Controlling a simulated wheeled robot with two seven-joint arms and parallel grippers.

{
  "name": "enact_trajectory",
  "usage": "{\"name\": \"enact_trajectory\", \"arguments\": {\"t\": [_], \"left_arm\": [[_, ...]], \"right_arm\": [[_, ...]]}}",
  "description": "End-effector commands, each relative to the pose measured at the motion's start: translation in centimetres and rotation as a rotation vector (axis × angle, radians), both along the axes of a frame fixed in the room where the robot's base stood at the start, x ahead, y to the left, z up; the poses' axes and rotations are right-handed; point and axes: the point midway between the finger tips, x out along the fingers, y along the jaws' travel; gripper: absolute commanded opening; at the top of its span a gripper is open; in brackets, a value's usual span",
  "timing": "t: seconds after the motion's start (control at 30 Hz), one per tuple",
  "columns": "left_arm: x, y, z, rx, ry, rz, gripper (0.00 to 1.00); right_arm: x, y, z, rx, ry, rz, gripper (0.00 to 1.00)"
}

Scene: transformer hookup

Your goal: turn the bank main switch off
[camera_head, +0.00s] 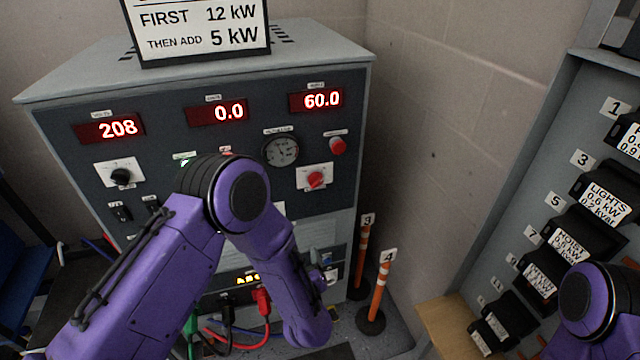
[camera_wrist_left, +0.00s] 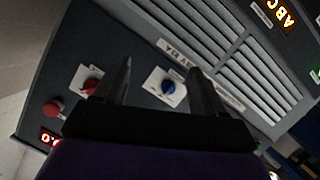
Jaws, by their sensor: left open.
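No label that I can read names the bank main switch. At the right in the head view is a grey panel (camera_head: 578,110) with a column of black breakers, among them one marked LIGHTS (camera_head: 605,203). The lower breakers are partly hidden by my right arm. My left gripper (camera_wrist_left: 160,68) shows in the left wrist view, open and empty. It faces the dark cabinet front, with a blue knob (camera_wrist_left: 169,88) on a white plate showing between its fingers. I cannot tell how far the fingers are from it. In the head view my left arm hides this gripper. My right gripper is out of view.
The grey cabinet (camera_head: 300,225) has red displays, a dial gauge (camera_head: 281,150), a red knob (camera_head: 316,180), a red button (camera_head: 338,146) and a black knob (camera_head: 121,176). Cables hang below. Orange-striped posts (camera_head: 380,285) stand between cabinet and panel. A sign (camera_head: 200,30) sits on top.

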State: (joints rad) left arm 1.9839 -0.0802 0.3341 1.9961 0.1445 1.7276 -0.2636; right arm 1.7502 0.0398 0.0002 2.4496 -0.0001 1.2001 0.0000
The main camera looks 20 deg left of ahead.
Motion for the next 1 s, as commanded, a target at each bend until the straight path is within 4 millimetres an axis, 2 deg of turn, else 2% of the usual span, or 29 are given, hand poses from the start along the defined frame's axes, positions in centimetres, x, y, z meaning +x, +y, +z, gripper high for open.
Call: {"name": "enact_trajectory", "arguments": {"t": [0.03, 0.1, 0.2, 0.23, 0.37, 0.7, 0.8, 1.0], "left_arm": [[3.0, -1.9, 3.8, -0.026, -0.134, 0.05, 0.7], [5.4, -3.7, 8.2, -0.063, -0.271, 0.123, 0.7], [6.9, -5.0, 12.0, -0.103, -0.377, 0.2, 0.7], [7.2, -5.1, 12.6, -0.109, -0.391, 0.211, 0.7], [8.7, -4.2, 13.2, -0.115, -0.403, 0.229, 0.7], [14.5, -0.1, 13.0, -0.114, -0.4, 0.225, 0.7], [15.4, 0.4, 13.0, -0.113, -0.401, 0.223, 0.7], [15.8, 0.7, 12.8, -0.112, -0.4, 0.221, 0.7]], "right_arm": [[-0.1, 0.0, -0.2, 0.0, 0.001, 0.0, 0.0], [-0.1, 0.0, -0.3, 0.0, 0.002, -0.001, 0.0], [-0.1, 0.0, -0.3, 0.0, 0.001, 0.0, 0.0], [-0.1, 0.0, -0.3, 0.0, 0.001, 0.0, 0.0], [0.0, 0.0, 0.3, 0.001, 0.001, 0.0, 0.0], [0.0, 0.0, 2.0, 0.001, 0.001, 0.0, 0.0], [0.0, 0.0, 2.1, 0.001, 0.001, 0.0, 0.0], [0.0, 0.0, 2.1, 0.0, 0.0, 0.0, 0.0]]}}
